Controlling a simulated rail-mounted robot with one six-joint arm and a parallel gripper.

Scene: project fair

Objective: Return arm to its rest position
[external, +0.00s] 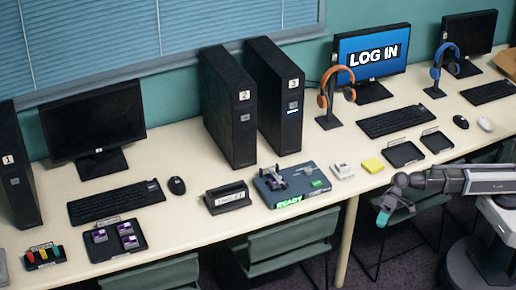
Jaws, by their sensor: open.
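My arm (440,181) reaches in from the right, roughly level, in front of the table's front edge. My gripper (383,217) is at its left end, pointing down and showing a teal tip. It is open, and nothing shows in it. It hangs over the chair area, apart from the objects on the table. My base stands on the floor at the lower right, partly cut off by the frame.
The long table (185,212) holds computer towers, monitors and keyboards. Near my gripper are a yellow block (373,165), a white device (342,171), black trays (404,153) and a board reading READY (290,186). Green chairs (285,240) stand along the front.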

